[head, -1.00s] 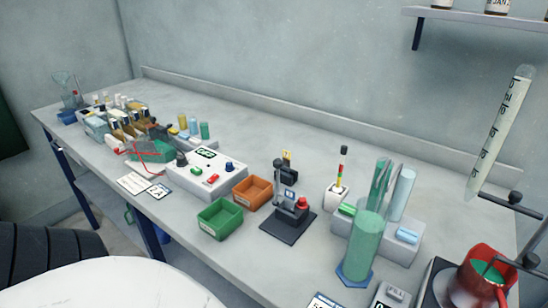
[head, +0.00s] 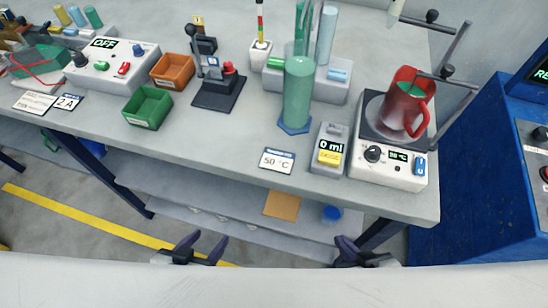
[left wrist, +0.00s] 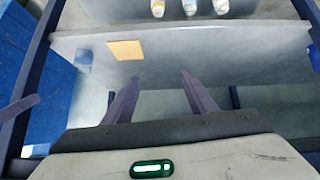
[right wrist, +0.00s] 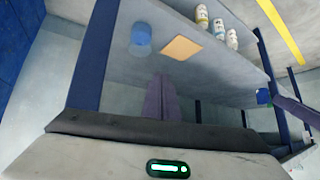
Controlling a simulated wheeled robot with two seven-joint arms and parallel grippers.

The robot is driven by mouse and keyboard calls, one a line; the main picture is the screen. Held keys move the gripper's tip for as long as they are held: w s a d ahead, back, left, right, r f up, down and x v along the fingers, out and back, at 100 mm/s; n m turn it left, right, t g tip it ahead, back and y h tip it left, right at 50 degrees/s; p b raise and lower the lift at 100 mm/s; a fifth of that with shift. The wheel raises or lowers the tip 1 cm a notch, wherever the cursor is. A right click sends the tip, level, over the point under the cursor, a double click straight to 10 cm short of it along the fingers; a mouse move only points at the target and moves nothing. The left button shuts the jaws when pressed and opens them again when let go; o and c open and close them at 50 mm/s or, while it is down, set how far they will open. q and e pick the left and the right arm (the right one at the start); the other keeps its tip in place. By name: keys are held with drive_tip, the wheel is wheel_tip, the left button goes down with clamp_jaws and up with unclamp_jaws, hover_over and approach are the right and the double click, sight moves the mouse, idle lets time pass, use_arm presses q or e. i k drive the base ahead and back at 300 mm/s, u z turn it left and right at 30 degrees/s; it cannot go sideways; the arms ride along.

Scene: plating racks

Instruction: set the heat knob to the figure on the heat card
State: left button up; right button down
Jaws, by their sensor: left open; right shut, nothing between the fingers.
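The heat card (head: 277,160) lies near the table's front edge and reads 50 °C. The black heat knob (head: 373,153) is on the front of the white hotplate (head: 372,172), left of a small display (head: 398,156) whose °C figure is too small to read surely. A red jug (head: 403,107) with green contents stands on the hotplate. My left gripper (head: 203,243) is open and empty in front of the table; its spread fingers show in the left wrist view (left wrist: 158,88). My right gripper (head: 350,246) is shut and empty, below the hotplate's front; it also shows in the right wrist view (right wrist: 161,92).
A green cylinder (head: 298,92) is behind the heat card. A clamp stand (head: 456,75) rises beside the jug. A blue cabinet (head: 485,150) stands at the right. Green (head: 147,108) and orange (head: 172,70) bins sit left.

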sight(372, 155)
drive_tip(key=k, duration=1.25)
drive_tip(key=z, duration=0.15)
drive_tip(key=i, duration=0.6)
drive_tip(key=z, duration=0.35)
